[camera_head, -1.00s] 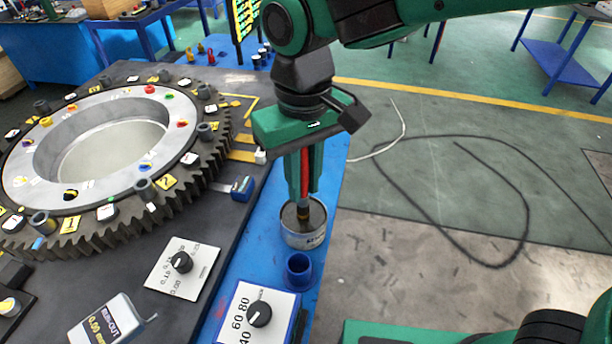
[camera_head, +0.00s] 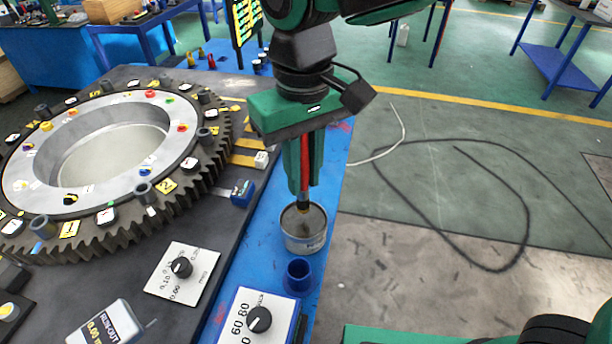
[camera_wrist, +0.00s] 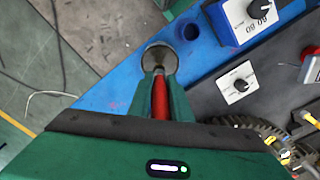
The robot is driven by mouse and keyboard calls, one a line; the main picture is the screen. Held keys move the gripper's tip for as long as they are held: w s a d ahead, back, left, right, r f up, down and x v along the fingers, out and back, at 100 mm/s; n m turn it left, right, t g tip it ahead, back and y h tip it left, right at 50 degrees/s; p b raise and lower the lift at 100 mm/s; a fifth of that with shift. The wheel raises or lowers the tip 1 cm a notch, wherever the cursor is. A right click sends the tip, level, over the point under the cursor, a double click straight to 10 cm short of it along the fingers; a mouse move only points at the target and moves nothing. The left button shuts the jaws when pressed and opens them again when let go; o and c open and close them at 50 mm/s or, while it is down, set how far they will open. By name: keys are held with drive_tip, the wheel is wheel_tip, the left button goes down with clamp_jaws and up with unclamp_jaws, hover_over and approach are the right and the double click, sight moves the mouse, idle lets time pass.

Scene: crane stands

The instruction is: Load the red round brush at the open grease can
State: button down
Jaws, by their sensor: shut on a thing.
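My gripper (camera_head: 304,178) is shut on the red round brush (camera_head: 305,165), which points down between the green fingers. The open grease can (camera_head: 304,243) is a round metal can on the blue bench strip, right below the gripper. The brush's dark ferrule and bristle end are at the can's mouth; I cannot tell how deep the tip reaches or whether it touches grease. In the wrist view the red brush handle (camera_wrist: 160,98) runs between the fingers toward the can (camera_wrist: 160,57), and its tip lies over the can's opening.
A blue cup (camera_head: 299,275) stands just in front of the can. A dial box (camera_head: 262,316) stands nearer, with a dial plate (camera_head: 183,272) to the left. A large toothed ring (camera_head: 95,165) fills the left of the bench. Open floor lies to the right.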

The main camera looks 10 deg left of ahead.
sight(304, 189)
drive_tip(key=shift+r, duration=1.9)
